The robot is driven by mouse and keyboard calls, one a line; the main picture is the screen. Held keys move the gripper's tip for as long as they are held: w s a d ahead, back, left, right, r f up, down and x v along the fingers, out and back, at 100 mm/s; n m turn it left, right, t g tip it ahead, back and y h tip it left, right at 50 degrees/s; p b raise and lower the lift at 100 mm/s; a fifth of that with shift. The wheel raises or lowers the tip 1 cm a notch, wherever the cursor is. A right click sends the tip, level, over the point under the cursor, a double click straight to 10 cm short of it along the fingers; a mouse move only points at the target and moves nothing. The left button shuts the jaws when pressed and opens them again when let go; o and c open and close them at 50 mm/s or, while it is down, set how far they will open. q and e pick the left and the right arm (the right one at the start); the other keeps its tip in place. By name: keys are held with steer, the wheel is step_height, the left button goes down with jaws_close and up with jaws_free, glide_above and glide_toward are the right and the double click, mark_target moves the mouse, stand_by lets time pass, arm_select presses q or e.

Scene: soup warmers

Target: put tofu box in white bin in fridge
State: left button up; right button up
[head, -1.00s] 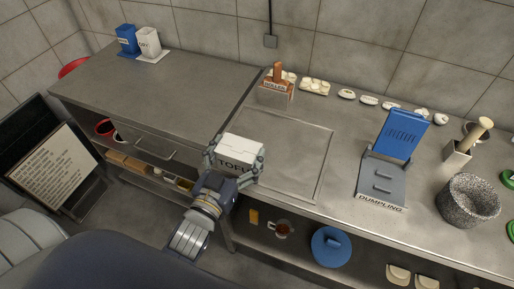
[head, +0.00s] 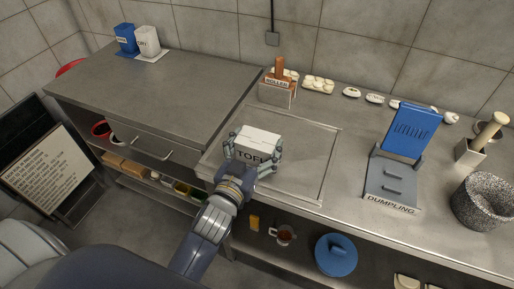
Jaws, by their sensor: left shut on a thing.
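The tofu box (head: 262,138), white on top with a dark label reading TOFU on its front, is over the left part of the square panel in the steel counter. My left gripper (head: 254,150) is shut on the tofu box, with a finger on each side of it. I cannot tell whether the box touches the counter. My right gripper is not in view. No white bin or fridge is recognisable in this view.
A roller holder (head: 277,91) stands behind the box. A blue and grey dumpling press (head: 393,180) and a stone mortar (head: 482,201) are to the right. The left counter (head: 150,85) is mostly clear. A blue lid (head: 336,254) lies on the lower shelf.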

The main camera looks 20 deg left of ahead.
arm_select(q)
steer(key=o, duration=1.2)
